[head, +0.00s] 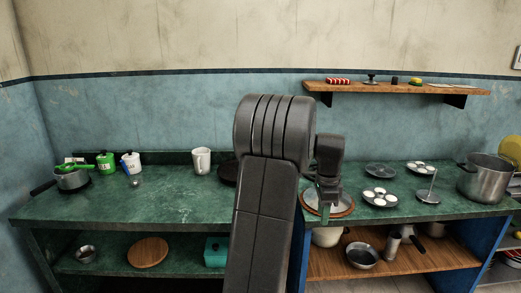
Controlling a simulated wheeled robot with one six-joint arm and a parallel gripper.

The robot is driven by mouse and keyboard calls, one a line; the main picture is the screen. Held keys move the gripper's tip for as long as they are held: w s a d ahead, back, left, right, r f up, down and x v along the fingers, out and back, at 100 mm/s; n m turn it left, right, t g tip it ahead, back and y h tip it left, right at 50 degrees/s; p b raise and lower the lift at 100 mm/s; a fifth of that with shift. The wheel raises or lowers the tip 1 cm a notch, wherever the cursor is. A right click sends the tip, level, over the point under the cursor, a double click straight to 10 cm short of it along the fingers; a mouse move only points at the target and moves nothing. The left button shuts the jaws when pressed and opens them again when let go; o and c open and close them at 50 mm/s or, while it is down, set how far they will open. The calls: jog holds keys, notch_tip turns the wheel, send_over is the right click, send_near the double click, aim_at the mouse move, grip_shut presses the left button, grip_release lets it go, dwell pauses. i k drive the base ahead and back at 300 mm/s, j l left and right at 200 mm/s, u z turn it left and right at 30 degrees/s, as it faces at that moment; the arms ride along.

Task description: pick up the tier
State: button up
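Several round metal plates lie on the right part of the green counter and look like tiers. One tier (380,197), with white round pieces in its cups, is just right of my gripper. A second tier (421,168), also with white pieces, lies farther back to the right. A dark tier (380,170) lies behind the first and looks empty. My gripper (328,205) points down over a pale round item on a brown disc (342,212), apart from the tiers. Its fingers are small and partly hidden, so I cannot tell their opening.
A metal stand with an upright rod (428,194) and a large steel pot (486,178) are to the right. A wall shelf (400,88) hangs above. My arm hides the middle.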

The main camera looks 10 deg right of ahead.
aim_at(422, 168)
jog(key=l+u, duration=0.5)
jog(key=l, duration=2.3)
jog(key=l+u, duration=0.25)
jog(key=l, duration=2)
